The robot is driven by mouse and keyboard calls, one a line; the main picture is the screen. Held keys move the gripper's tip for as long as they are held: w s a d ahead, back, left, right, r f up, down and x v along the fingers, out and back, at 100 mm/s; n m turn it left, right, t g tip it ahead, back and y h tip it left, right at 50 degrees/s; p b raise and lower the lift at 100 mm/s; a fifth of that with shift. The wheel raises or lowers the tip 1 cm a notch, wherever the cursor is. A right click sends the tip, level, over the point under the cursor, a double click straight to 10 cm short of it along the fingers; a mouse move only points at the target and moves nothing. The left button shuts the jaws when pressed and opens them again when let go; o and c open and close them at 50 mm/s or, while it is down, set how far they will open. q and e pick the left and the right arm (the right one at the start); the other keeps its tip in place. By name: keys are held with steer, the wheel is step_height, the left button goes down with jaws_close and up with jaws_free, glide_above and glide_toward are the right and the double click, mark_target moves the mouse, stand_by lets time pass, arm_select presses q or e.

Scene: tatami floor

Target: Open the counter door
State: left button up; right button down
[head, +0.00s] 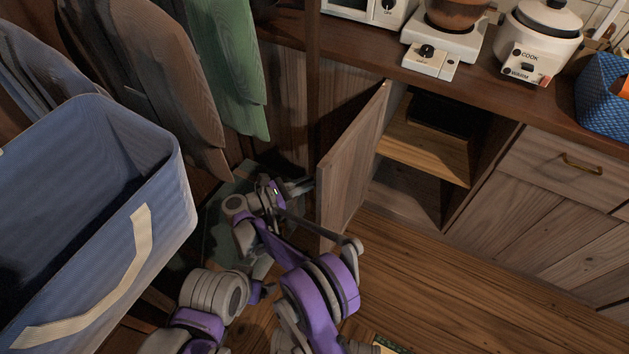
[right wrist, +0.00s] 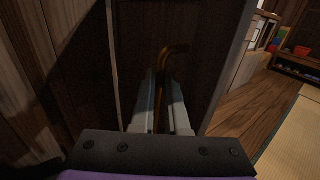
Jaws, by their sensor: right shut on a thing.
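The counter door (head: 352,160) is a grey-brown wooden panel. It stands swung well out from the counter in the head view, with the shelved compartment (head: 425,150) behind it exposed. My right gripper (head: 301,187) is at the outer face of the door, partly hidden by its edge and the dim light. In the right wrist view my right gripper (right wrist: 162,105) has its two fingers closed around the curved brass door handle (right wrist: 174,50). The dark door face fills the middle of that view. My left gripper does not show.
A blue bin (head: 165,200) with a pale strap stands at the left, close to my arms. Clothes (head: 225,65) hang behind it. A rice cooker (head: 541,40), a scale-like appliance (head: 430,60) and a blue basket (head: 604,95) stand on the countertop.

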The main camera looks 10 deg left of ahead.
steer(key=shift+w+d+f, duration=0.1)
steer(key=shift+d+f, duration=0.05)
steer(key=c, duration=0.9)
jaws_free()
steer(key=shift+w, duration=0.1)
steer(key=shift+c, duration=0.2)
steer(key=shift+r, duration=0.2)
